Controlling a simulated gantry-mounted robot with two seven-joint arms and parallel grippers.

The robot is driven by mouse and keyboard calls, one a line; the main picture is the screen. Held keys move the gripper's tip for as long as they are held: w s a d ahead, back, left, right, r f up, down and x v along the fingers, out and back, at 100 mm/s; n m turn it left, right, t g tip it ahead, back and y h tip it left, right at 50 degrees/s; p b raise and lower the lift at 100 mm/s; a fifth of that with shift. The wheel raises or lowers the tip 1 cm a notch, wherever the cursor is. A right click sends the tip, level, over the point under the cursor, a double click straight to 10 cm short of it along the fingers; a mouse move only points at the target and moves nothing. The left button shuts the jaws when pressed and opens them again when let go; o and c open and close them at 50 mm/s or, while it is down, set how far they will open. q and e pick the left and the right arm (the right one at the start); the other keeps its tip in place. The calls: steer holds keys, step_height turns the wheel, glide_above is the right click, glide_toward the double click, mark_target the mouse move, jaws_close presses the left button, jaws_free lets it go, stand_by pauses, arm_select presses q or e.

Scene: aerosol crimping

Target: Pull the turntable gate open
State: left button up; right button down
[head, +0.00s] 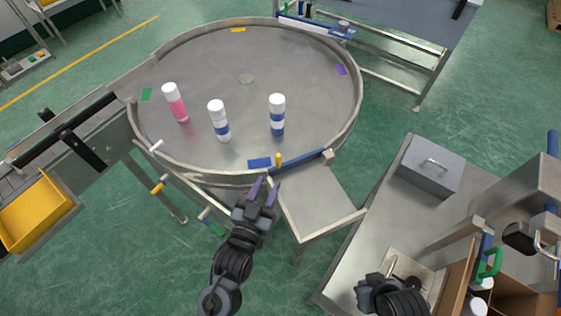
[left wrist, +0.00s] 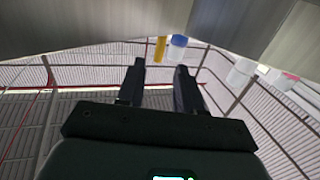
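The round steel turntable (head: 200,65) carries two blue-and-white cans (head: 219,121) (head: 277,116) and one pink-and-white can (head: 176,103). Its gate, a blue bar (head: 304,161), lies across the rim at the front right, beside a small steel shelf.
The steel shelf (head: 316,201) lies right of my left gripper. A steel bench (head: 385,225) with a grey lidded box (head: 430,167) and a press stands at the right. A yellow bin (head: 35,213) is at the left. Open green floor lies left of my left arm.

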mark_target(277, 162)
arm_select(q)
steer(key=x, duration=0.9)
steer(key=shift+b, duration=0.3)
jaws_close()
